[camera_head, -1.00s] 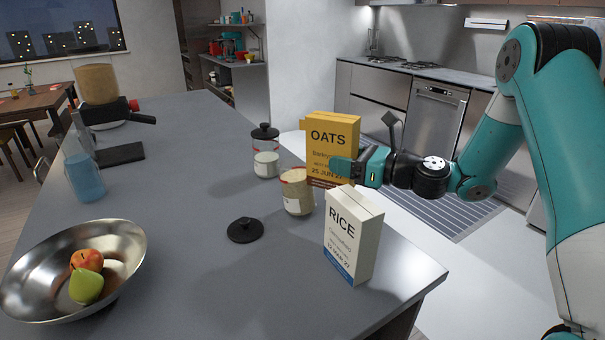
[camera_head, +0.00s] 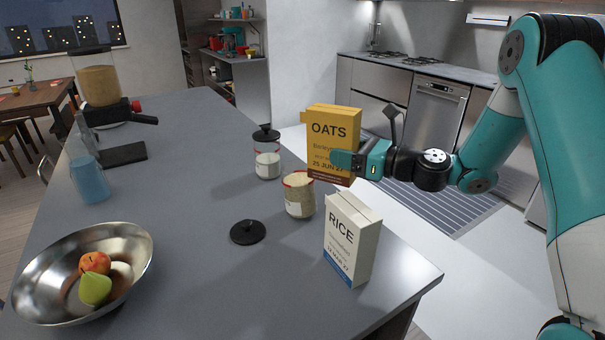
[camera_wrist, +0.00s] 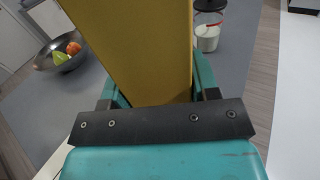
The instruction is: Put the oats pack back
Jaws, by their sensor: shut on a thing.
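The oats pack (camera_head: 330,130) is a yellow-orange box marked OATS, upright in the head view. My gripper (camera_head: 345,162) is shut on its lower part and holds it at the counter's right edge, behind the rice pack. The oats pack (camera_wrist: 135,45) fills the middle of the wrist view between my gripper's fingers (camera_wrist: 155,90). Whether its base touches the counter cannot be told.
A white rice pack (camera_head: 351,240) stands at the counter's (camera_head: 200,270) near right. An open jar of oats-coloured contents (camera_head: 299,196), a black-lidded jar (camera_head: 267,158) and a loose black lid (camera_head: 247,232) are close by. A metal fruit bowl (camera_head: 60,300) sits at left.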

